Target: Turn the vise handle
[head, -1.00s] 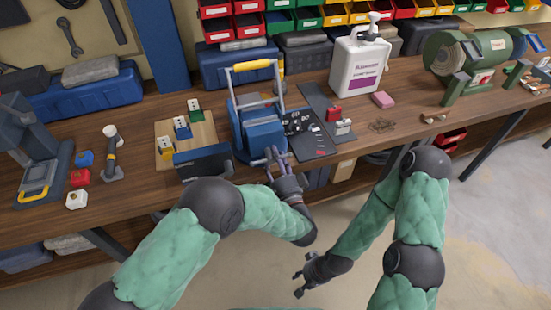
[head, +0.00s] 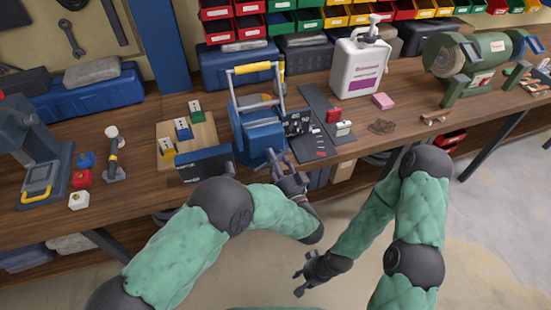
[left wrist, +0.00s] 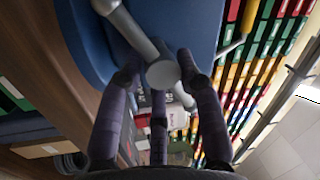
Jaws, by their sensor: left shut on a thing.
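The blue vise (head: 262,139) stands at the front edge of the workbench. In the left wrist view its grey handle (left wrist: 138,32) is a slanting bar with a round end. My left gripper (head: 274,159) is at the front of the vise, shut on the handle close to that round end. The left gripper's fingers also show in the left wrist view (left wrist: 162,80), one on each side of the bar's end. In the head view the handle is mostly hidden by the fingers. My right gripper (head: 298,282) hangs in front of the bench, low and empty, with its fingers apart.
A carrier frame with a yellow grip (head: 252,68) rises behind the vise. A dark box (head: 205,164) and a wooden board (head: 170,135) with coloured blocks are left of it. A dark panel (head: 318,118) is on its right. The floor in front is clear.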

